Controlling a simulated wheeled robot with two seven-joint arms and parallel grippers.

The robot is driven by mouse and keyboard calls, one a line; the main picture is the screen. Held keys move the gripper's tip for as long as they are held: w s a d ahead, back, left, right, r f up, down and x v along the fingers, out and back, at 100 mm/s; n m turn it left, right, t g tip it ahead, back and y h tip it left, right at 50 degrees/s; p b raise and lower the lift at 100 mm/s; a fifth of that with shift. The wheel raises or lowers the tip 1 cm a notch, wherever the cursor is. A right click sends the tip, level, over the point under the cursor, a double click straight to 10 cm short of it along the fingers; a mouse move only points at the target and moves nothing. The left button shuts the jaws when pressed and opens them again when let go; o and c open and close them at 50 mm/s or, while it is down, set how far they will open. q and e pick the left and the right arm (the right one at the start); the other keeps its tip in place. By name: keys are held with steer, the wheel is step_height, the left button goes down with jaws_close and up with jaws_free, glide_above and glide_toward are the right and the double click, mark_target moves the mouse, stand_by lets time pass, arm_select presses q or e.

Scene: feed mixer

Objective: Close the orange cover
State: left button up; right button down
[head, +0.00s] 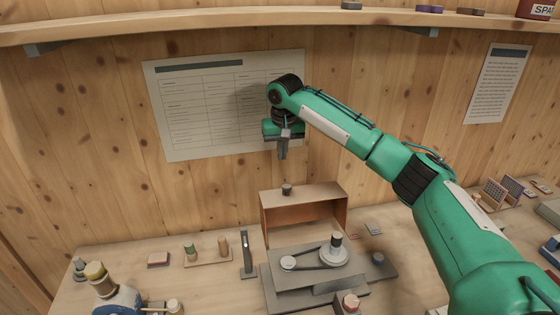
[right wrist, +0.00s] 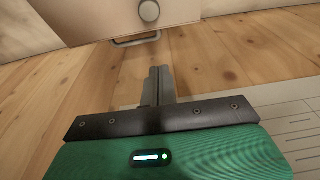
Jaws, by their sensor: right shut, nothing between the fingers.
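The orange cover (head: 330,195) is a box-like hood with a tan outside and an orange-brown inside. It stands up at the back of a grey machine base (head: 285,300), its hollow side facing me, with a dark knob on its top edge. In the right wrist view, a pale panel (right wrist: 95,15) with a round knob and a metal handle, probably the cover, shows at the top left. My right gripper (head: 282,152) is shut and empty, pointing down above the cover and apart from it. Its closed fingers (right wrist: 158,85) also show in the right wrist view. My left gripper is out of view.
Two pulleys (head: 333,252) with a belt sit uncovered on the base. A dark upright post (head: 247,255) stands left of it. A blue device (head: 118,303) is at the lower left. A paper sheet (head: 200,110) hangs on the wall behind my gripper, under a shelf (head: 200,22).

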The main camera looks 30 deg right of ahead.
steer(key=f+p, duration=0.1)
steer(key=f, duration=0.1)
steer(key=w+f+p, duration=0.1)
steer(key=f, duration=0.4)
steer(key=shift+w+d+f+p, duration=0.15)
steer(key=shift+w+p, duration=0.15)
steer(key=shift+p, duration=0.1)
steer(key=shift+f+p, duration=0.35)
steer(key=shift+f, duration=0.3)
steer(key=s, duration=0.1)
steer(key=s+p, duration=0.1)
steer(key=s, duration=0.1)
steer(key=shift+a+r+p, duration=0.3)
steer(key=shift+r, duration=0.1)
steer(key=shift+s+a, duration=0.1)
steer(key=shift+s, duration=0.3)
steer(key=shift+a+f, duration=0.1)
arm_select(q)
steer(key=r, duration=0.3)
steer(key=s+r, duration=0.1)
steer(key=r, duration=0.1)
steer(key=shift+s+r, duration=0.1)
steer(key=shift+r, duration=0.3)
